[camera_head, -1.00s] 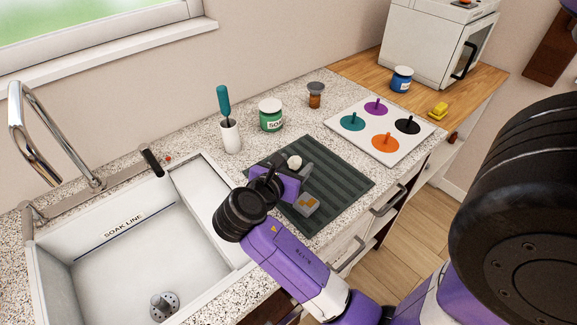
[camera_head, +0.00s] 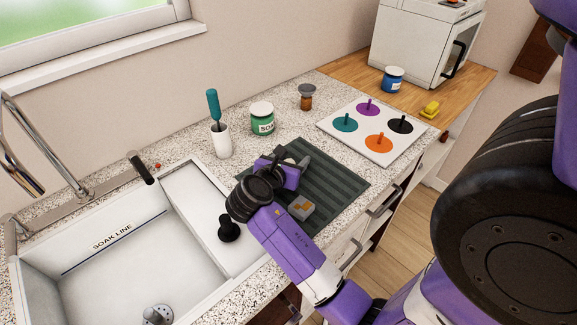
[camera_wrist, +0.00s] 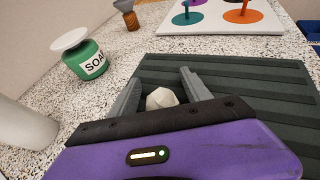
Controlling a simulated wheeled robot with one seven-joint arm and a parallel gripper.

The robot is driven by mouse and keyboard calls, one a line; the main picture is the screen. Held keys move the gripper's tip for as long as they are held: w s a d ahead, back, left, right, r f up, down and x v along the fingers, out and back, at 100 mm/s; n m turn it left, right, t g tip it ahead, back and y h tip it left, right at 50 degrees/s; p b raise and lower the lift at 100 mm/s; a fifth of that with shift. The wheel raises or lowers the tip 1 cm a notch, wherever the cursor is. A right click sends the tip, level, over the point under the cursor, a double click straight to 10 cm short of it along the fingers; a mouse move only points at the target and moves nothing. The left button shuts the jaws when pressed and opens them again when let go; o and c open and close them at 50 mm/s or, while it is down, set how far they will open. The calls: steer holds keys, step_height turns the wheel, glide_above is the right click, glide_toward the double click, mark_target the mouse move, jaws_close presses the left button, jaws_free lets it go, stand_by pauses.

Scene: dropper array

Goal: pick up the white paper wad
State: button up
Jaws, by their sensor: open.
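The white paper wad (camera_wrist: 161,98) lies on the dark green ribbed mat (camera_wrist: 238,72), seen in the wrist view. My gripper (camera_wrist: 160,82) is open, with one grey finger on each side of the wad. The wad is near the black palm edge, which covers its lower part; I cannot tell if a finger touches it. In the head view my gripper (camera_head: 292,160) is low over the left part of the mat (camera_head: 335,185), and its body hides the wad.
A green soap jar (camera_head: 262,119) and a white cup with a teal-handled tool (camera_head: 222,141) stand left of the mat. The sink (camera_head: 100,262) is at left, a white peg board (camera_head: 362,149) behind the mat.

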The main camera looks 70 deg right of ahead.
jaws_close()
steer(key=shift+r, duration=0.1)
stand_by(0.4)
